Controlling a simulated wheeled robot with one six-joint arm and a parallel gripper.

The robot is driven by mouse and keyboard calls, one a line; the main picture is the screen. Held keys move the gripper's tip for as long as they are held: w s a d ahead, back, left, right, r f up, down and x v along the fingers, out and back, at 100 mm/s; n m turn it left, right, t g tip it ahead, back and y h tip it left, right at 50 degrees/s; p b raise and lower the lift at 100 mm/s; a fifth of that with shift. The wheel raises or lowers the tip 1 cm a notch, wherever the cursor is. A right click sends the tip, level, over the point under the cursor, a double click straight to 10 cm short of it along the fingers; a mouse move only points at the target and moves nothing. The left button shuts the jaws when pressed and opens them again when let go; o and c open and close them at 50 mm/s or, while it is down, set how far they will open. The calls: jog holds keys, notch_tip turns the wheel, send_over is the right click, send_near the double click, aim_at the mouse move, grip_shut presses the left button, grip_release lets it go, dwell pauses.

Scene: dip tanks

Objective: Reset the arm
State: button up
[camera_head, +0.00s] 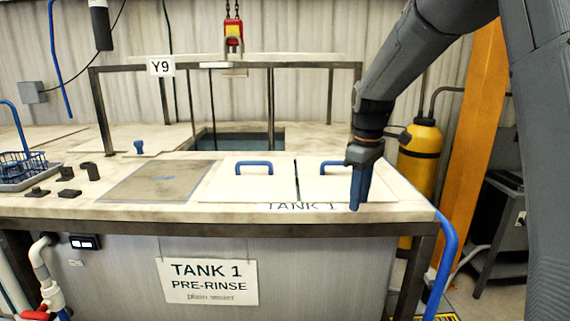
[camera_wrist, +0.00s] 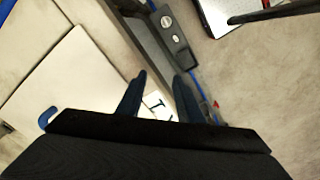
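My gripper (camera_head: 358,195) hangs from my arm at the right front of the Tank 1 top, fingers pointing down. In the wrist view, my gripper (camera_wrist: 161,80) shows two dark blue fingers apart with nothing between them. It is open and empty. A white lid with a blue handle (camera_head: 333,166) lies just left of the gripper. I cannot tell whether the fingertips touch the surface.
A second lid's blue handle (camera_head: 254,167) is further left. A blue wire basket (camera_head: 22,166) and small black blocks stand at the far left. A yellow cylinder (camera_head: 420,160) and orange post (camera_head: 470,130) stand right.

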jog(key=s+f+m, duration=0.5)
jog(key=s+f, duration=0.1)
jog(key=s, duration=0.6)
jog(key=s+f+m, duration=0.4)
jog(key=s+f, duration=0.3)
jog(key=s, duration=0.5)
jog(key=shift+m+t, duration=0.4)
